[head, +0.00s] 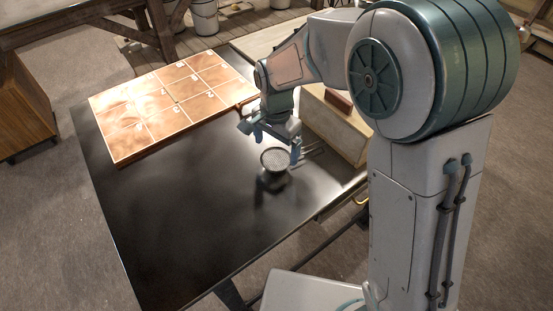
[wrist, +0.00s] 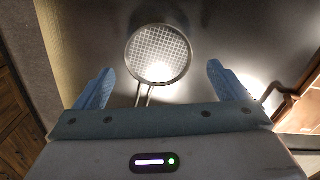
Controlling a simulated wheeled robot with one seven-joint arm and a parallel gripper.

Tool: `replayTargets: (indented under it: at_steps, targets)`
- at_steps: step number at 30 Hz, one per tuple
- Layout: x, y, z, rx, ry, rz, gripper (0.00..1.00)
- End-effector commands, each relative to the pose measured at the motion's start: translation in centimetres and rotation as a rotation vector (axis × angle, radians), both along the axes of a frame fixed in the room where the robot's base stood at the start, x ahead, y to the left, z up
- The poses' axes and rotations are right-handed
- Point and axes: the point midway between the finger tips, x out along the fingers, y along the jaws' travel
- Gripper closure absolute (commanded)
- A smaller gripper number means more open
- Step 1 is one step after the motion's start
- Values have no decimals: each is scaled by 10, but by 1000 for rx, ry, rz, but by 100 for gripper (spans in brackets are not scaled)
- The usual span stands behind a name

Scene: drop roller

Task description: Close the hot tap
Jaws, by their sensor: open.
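I see no tap that I can make out in either view. My gripper (head: 269,141) is open, pointing down over the dark tabletop (head: 190,215). A round mesh strainer (head: 275,159) is just below my gripper in the head view. In the wrist view the strainer (wrist: 160,52) shows beyond and between the two blue fingers of my gripper (wrist: 160,69), with its thin wire handle running back toward the palm. The fingers look apart from it, and nothing is held. A brown bent piece (wrist: 284,95) shows at the right of the wrist view; I cannot tell what it is.
A board of orange-brown tiles (head: 165,105) lies at the table's far left. A pale block-like box (head: 335,128) with a small brown item (head: 339,100) is right of my gripper. A wooden cabinet (head: 24,110) stands off the left side. The table's near left is clear.

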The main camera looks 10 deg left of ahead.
Motion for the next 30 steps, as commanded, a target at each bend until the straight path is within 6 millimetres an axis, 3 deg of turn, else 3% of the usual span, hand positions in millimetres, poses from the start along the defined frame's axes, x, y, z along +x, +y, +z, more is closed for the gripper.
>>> replayTargets:
  at_steps: [10, 19, 24, 30]
  targets:
    - [-2, -1, -45, -2, 2, 1, 6]
    - [-2, -1, -50, -1, 0, 1, 6]
    - [-2, -1, -50, -1, 0, 0, 48]
    - [-2, -1, -50, 0, 0, 0, 52]
